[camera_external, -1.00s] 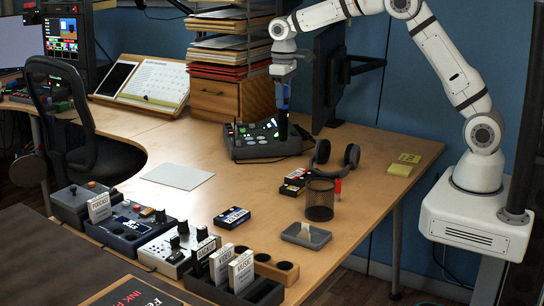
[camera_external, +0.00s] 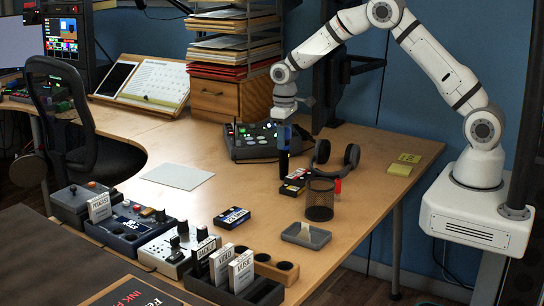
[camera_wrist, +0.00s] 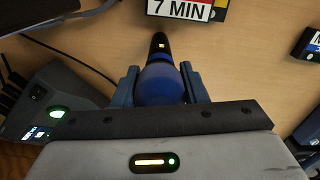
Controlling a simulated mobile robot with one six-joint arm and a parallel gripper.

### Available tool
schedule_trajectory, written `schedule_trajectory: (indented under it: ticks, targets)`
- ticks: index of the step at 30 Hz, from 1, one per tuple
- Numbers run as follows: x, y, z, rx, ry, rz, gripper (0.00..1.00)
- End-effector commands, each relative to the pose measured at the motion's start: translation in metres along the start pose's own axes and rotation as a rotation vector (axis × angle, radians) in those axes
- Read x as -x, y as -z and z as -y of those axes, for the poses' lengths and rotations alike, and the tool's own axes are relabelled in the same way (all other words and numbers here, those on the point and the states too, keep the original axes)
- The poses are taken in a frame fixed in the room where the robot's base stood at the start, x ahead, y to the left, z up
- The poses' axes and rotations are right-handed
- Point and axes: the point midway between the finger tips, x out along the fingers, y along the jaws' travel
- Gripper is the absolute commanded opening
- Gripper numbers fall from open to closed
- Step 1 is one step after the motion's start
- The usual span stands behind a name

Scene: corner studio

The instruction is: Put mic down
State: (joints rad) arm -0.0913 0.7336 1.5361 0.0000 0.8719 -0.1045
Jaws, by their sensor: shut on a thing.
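The mic (camera_external: 284,162) is dark with a blue upper part and hangs upright from my gripper (camera_external: 284,134). My gripper is shut on it, with a jaw on each side of its blue part. In the wrist view the blue mic (camera_wrist: 162,82) sits between the two jaws (camera_wrist: 160,88), its black end pointing toward the desk. The mic's lower end is close to the desk top (camera_external: 240,185); I cannot tell whether it touches.
Small labelled boxes (camera_external: 297,180) lie just right of the mic, beside headphones (camera_external: 337,156) and a mesh cup (camera_external: 320,200). A control box with lit buttons (camera_external: 252,141) stands behind. A pale sheet (camera_external: 178,176) lies to the left, with bare desk around it.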

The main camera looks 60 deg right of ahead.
Motion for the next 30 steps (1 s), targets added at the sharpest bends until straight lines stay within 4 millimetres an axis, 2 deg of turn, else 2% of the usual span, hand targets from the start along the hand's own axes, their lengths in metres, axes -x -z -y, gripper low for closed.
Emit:
schedule_trajectory:
  ticks: [8, 9, 16, 25, 30]
  targets:
    - [-0.003, 0.000, 0.000, 0.000, 0.000, -0.001, 0.10]
    - [-0.003, 0.000, 0.000, 0.000, 0.000, -0.001, 0.41]
    - [-0.002, 0.000, 0.000, 0.000, 0.000, 0.000, 0.59]
    - [0.001, 0.000, 0.000, 0.000, 0.000, -0.001, 0.61]
    - [0.021, 0.001, 0.000, 0.000, 0.000, -0.004, 0.61]
